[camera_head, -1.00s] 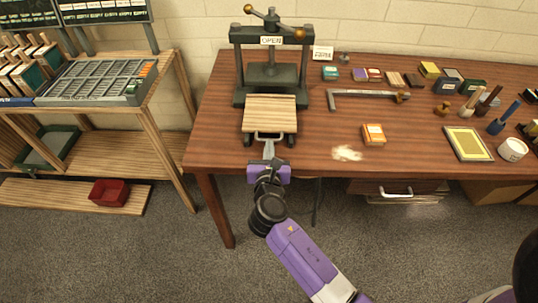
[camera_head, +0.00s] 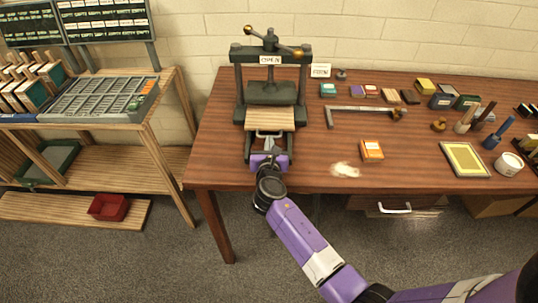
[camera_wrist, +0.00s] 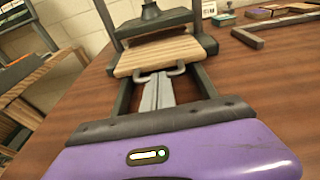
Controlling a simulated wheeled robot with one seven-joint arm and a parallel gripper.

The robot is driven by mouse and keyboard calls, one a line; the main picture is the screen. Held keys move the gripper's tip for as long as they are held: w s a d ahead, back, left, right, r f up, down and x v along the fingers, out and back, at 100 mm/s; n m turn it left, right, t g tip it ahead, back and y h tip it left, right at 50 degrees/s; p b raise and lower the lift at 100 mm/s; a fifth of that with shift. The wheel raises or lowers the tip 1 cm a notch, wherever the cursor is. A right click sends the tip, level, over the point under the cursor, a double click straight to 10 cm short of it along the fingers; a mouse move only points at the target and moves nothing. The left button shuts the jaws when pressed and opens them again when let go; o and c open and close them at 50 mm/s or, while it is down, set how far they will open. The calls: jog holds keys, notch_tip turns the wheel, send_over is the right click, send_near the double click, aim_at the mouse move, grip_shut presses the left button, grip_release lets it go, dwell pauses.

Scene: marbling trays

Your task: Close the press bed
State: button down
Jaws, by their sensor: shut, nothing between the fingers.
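The press (camera_head: 270,92) stands at the left of the wooden table, with a label reading OPEN on its top beam. Its pale wooden bed (camera_head: 270,119) sits on dark rails, with its back part under the press frame and its front part out. The bed also shows in the wrist view (camera_wrist: 159,54). A metal handle (camera_wrist: 158,72) is on the bed's front edge. My gripper (camera_head: 268,141) is shut and empty, with its fingertips at the handle. In the wrist view the fingers (camera_wrist: 157,88) reach up to the handle, and I cannot tell whether they touch it.
A metal bar (camera_head: 365,112) and an orange box (camera_head: 371,150) lie right of the press. Small boxes and tools crowd the table's right side. A wooden rack with a type tray (camera_head: 100,100) stands left of the table.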

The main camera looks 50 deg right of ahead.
aim_at(270, 124)
jog(key=x, duration=0.2)
jog(key=r+x, duration=0.1)
jog(key=x, duration=0.4)
jog(key=shift+w+d+r+b, duration=0.15)
jog(key=shift+w+d+b, duration=0.15)
jog(key=shift+d, duration=0.1)
jog(key=shift+d+r, duration=0.1)
jog(key=shift+d, duration=0.1)
jog(key=shift+d+r, duration=0.1)
